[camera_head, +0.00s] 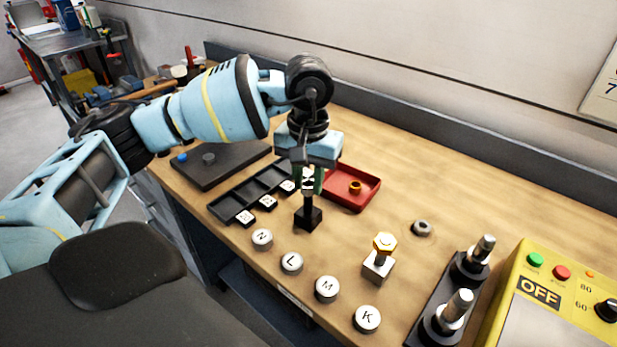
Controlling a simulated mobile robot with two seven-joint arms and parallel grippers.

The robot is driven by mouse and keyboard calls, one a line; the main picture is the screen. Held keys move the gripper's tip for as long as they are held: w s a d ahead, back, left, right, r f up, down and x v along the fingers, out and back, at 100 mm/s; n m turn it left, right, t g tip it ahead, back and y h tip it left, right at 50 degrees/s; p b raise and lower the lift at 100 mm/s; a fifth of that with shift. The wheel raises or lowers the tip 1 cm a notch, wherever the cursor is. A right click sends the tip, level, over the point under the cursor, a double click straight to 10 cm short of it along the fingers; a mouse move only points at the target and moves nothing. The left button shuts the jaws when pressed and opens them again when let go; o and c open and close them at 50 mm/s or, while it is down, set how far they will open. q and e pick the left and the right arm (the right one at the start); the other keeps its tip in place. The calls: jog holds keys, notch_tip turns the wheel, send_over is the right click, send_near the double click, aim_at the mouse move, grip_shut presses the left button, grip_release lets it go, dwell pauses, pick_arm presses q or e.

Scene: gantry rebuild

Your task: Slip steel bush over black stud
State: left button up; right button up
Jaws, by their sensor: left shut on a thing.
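My left gripper (309,180) points down over the bench, its fingers shut on a small pale metallic piece, apparently the steel bush (308,179). The fingers hide much of it. Directly below is the black stud (308,203), upright on a square black base (307,219). The stud's top is hidden at the fingertips, so I cannot tell whether the bush is above it or around it. My right gripper is out of view.
A black compartment tray (228,205) lies left of the stud. A red tray (343,199) with a brass ring is behind it. Lettered discs (291,263) line the front. A hex nut (422,228), a yellow-topped post (385,243) and a yellow control box (515,310) stand right.

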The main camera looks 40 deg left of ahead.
pick_arm(q)
jog(key=o, duration=1.5)
jog(key=shift+c, duration=0.2)
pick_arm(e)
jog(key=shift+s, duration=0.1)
pick_arm(q)
jog(key=shift+r, duration=0.1)
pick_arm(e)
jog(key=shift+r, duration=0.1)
pick_arm(q)
jog(key=shift+r, duration=0.15)
jog(key=shift+r+p, duration=1.2)
jog(key=shift+r, duration=2.1)
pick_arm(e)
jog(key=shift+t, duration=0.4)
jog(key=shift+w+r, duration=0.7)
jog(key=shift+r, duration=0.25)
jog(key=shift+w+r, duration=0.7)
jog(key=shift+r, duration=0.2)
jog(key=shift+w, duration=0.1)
